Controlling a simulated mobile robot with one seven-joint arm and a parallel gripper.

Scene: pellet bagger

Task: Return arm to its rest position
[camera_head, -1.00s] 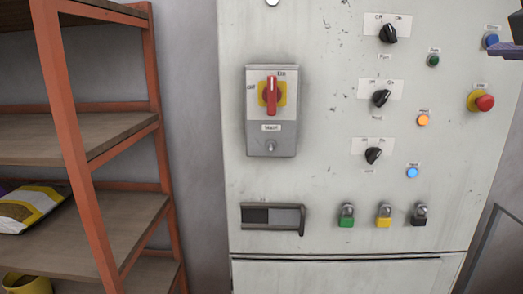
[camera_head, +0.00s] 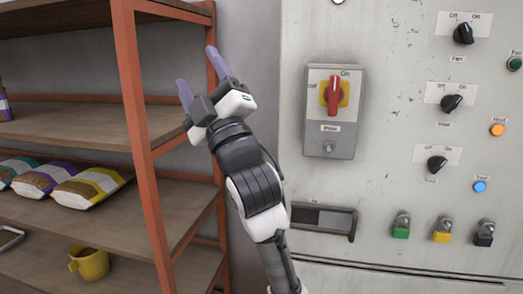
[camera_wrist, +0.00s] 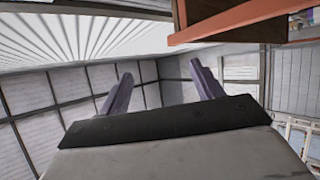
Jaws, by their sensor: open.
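My gripper (camera_head: 202,80) is raised in the middle of the head view, between the shelf rack and the control cabinet. Its two purple fingers are spread apart with nothing between them. My arm rises from the bottom edge and leans left in front of the grey wall. In the wrist view, my gripper (camera_wrist: 162,90) shows both fingers apart, with the ceiling and far walls behind them.
An orange-framed rack (camera_head: 150,150) with wooden shelves stands close at left, holding bags (camera_head: 92,187) and a yellow bucket (camera_head: 90,262). The cabinet (camera_head: 390,110) at right carries a red-handled switch (camera_head: 334,95), black knobs, lights and several padlocks. Its handle (camera_head: 335,221) lies near my arm.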

